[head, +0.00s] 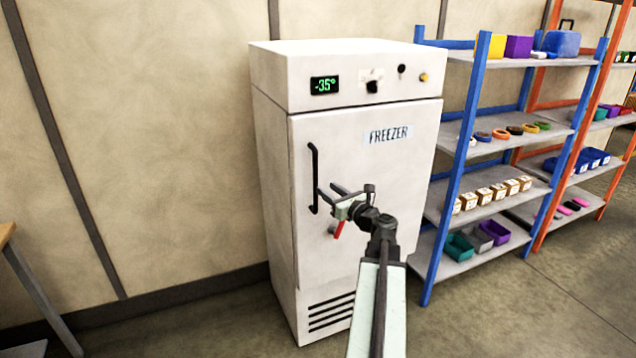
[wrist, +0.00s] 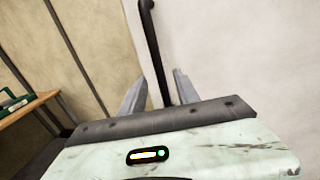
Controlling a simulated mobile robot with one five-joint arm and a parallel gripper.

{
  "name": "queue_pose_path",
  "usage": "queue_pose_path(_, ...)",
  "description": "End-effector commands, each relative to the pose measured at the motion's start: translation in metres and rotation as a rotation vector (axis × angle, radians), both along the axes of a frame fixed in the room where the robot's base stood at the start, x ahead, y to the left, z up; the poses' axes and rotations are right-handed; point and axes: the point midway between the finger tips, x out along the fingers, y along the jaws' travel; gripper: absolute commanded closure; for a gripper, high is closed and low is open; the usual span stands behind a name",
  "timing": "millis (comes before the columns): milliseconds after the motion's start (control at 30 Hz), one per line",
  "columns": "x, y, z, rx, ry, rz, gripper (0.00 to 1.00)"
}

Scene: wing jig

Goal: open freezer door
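The white freezer (head: 270,130) stands against the wall with its door (head: 375,160) shut. A black vertical bar handle (head: 314,180) is on the door's left side and also shows in the wrist view (wrist: 150,35). My gripper (head: 326,191) is at the lower half of the handle. In the wrist view my gripper's two fingers (wrist: 161,76) are apart, with the handle running between them and a gap on each side. Its lower part is hidden behind the gripper body. A red-handled part (head: 339,229) shows just below my gripper.
A blue shelf rack (head: 455,190) with bins and boxes stands close to the freezer's right. An orange rack (head: 570,185) is beyond it. A wooden table (head: 8,232) is at the far left. The floor left of the freezer is clear.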

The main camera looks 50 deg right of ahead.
Motion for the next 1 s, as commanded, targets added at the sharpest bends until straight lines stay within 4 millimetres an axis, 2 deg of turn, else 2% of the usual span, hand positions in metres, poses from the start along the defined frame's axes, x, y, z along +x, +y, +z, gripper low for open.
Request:
queue_pose_path(300, 0.057, -0.011, 0.000, -0.003, 0.002, 0.005, 0.62)
queue_pose_path(400, 0.069, -0.013, 0.000, -0.003, 0.002, 0.003, 0.62)
queue_pose_path(667, 0.071, -0.012, 0.000, -0.004, 0.002, 0.004, 0.62)
queue_pose_path(800, 0.071, -0.012, 0.000, -0.004, 0.002, 0.004, 1.00)
queue_pose_path(1000, 0.071, -0.012, 0.000, -0.004, 0.002, 0.003, 1.00)
